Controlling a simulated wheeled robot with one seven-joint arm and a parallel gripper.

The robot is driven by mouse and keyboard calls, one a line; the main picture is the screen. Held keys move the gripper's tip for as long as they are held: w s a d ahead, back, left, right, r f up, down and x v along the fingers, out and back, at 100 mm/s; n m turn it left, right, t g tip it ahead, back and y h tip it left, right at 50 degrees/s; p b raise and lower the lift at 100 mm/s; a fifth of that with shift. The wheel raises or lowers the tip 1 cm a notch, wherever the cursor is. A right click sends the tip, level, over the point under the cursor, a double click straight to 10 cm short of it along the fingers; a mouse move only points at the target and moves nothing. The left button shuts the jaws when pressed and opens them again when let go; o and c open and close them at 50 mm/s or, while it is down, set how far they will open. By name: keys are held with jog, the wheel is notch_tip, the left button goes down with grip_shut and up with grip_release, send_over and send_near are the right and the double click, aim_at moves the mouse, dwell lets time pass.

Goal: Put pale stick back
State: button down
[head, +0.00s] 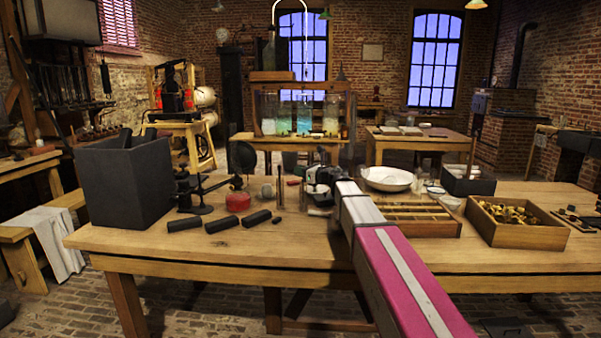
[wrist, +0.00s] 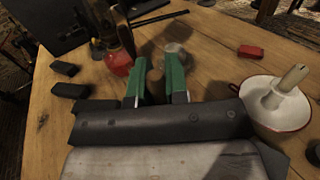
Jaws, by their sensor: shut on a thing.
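My gripper (wrist: 160,92) has two green fingers close together, low over the table. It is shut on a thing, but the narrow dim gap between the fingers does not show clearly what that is. In the wrist view a pale, thick stick (wrist: 293,77) leans in a white bowl (wrist: 250,112), to the right of my gripper and apart from the fingers. In the head view a thin pale upright stick (head: 471,153) stands at a dark box (head: 485,186) on the right. I cannot tell which pale stick the task means.
A red pot (head: 237,201) and a red block (wrist: 252,52) lie near my gripper. Dark blocks (head: 222,222) and a large dark box (head: 125,185) are to the left. A wide white dish (head: 388,178), a wooden tray (head: 425,229) and a box of brass parts (head: 507,236) are to the right.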

jog(key=c, duration=1.1)
grip_release()
jog(key=shift+f, duration=0.1)
jog(key=v, duration=1.2)
